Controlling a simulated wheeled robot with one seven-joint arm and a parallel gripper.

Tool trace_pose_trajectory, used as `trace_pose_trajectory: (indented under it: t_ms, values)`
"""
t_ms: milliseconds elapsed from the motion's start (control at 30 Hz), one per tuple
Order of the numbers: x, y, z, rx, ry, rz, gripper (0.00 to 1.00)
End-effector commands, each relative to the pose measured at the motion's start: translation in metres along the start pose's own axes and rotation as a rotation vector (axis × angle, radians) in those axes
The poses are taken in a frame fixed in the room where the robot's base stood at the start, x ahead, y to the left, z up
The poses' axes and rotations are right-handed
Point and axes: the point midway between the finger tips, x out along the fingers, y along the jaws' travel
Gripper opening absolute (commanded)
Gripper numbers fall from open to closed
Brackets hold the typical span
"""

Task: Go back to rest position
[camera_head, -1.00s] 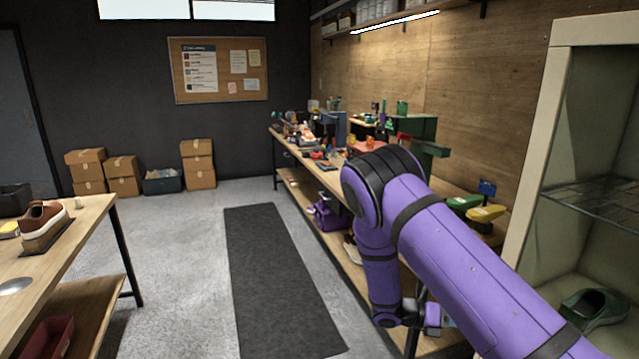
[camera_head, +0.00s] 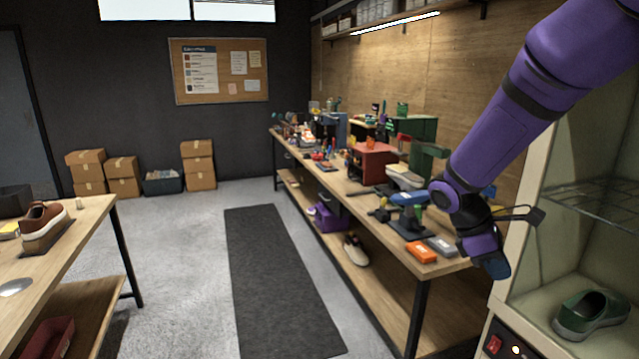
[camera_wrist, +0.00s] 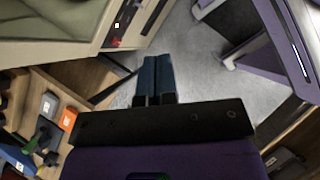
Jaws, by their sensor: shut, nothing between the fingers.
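My gripper shows in the wrist view (camera_wrist: 157,80) with its two dark blue fingers side by side, shut and empty. Beneath it in that view is bare grey floor. In the head view my purple arm comes down from the upper right, and its end (camera_head: 497,266) hangs between the workbench's near end and the pale cabinet. The fingertips are hard to make out there. My gripper holds nothing and appears to touch nothing.
The long workbench (camera_head: 455,262) holds an orange box (camera_head: 420,252), a grey box (camera_head: 442,247), and several tools. The pale cabinet (camera_head: 530,215) holds a green shoe (camera_head: 590,314). A dark mat (camera_head: 275,285) lies on open floor.

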Motion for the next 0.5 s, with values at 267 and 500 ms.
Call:
trace_pose_trajectory:
  t_ms: [267, 500]
  values:
    - [-0.035, -0.037, 0.047, 0.277, 0.231, -0.004, 0.0]
    - [-0.058, -0.073, 0.082, 0.507, 0.424, -0.018, 0.0]
